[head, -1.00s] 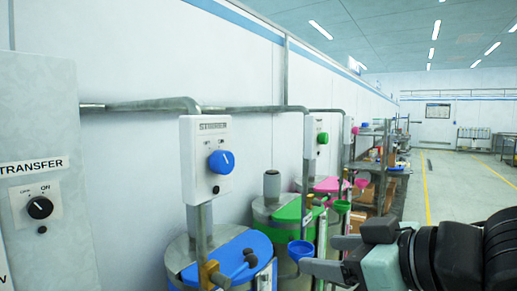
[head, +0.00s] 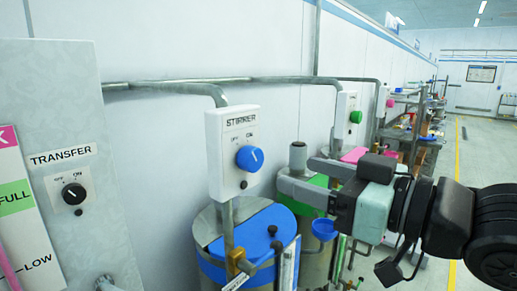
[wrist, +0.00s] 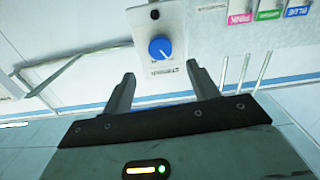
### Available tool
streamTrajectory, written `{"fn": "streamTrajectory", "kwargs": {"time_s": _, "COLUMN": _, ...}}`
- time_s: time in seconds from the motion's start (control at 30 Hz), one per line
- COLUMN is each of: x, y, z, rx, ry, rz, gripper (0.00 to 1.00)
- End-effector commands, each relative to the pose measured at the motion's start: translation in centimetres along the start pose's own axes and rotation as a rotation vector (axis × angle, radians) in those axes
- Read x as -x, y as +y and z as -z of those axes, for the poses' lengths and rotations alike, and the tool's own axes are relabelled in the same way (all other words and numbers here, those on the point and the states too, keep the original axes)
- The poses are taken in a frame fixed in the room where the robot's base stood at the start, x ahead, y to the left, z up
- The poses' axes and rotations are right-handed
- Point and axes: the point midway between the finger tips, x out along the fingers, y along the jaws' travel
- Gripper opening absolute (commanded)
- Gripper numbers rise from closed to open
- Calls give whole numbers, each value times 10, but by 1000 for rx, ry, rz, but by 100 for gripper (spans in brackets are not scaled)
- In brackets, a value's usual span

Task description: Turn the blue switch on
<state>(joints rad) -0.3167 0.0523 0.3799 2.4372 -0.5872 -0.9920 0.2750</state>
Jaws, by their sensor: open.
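The blue switch is a round blue knob (head: 249,159) with a white mark, on a white box labelled STIRRER (head: 215,150) with OFF and ON printed above the knob. I cannot tell clearly which label the mark points to. In the wrist view, the blue knob (wrist: 160,49) appears upside down on its box, between and beyond my fingers. My gripper (head: 298,177) is open and empty, to the right of the knob and apart from it. Its two fingers (wrist: 160,75) show spread in the wrist view.
A panel with a black TRANSFER knob (head: 73,194) stands at the left. A drum with a blue lid (head: 262,232) is below the box. A green knob (head: 355,117) and a pink knob (head: 390,103) are on boxes farther back. Pipes (head: 180,83) run along the wall.

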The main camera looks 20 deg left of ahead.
Motion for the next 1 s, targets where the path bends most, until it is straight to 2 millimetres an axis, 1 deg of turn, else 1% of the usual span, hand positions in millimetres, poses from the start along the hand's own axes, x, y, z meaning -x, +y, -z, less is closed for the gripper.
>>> {"fn": "streamTrajectory", "kwargs": {"time_s": 0.03, "x": -12, "y": -1, "z": 2, "rx": -5, "ry": -1, "rz": 4, "gripper": 59}}
{"fn": "streamTrajectory", "kwargs": {"time_s": 0.3, "x": -62, "y": -1, "z": 2, "rx": -3, "ry": -2, "rz": 3, "gripper": 59}}
{"fn": "streamTrajectory", "kwargs": {"time_s": 0.4, "x": -77, "y": -1, "z": 3, "rx": -2, "ry": 0, "rz": 2, "gripper": 59}}
{"fn": "streamTrajectory", "kwargs": {"time_s": 0.5, "x": -87, "y": 0, "z": 2, "rx": -1, "ry": 0, "rz": 1, "gripper": 59}}
{"fn": "streamTrajectory", "kwargs": {"time_s": 0.7, "x": -96, "y": 0, "z": 0, "rx": 0, "ry": 0, "rz": 0, "gripper": 59}}
{"fn": "streamTrajectory", "kwargs": {"time_s": 0.93, "x": -96, "y": 0, "z": 0, "rx": 0, "ry": 0, "rz": 0, "gripper": 59}}
{"fn": "streamTrajectory", "kwargs": {"time_s": 0.97, "x": -96, "y": 0, "z": 0, "rx": 0, "ry": 0, "rz": 0, "gripper": 54}}
{"fn": "streamTrajectory", "kwargs": {"time_s": 1.0, "x": -96, "y": 0, "z": 0, "rx": 0, "ry": 0, "rz": 0, "gripper": 43}}
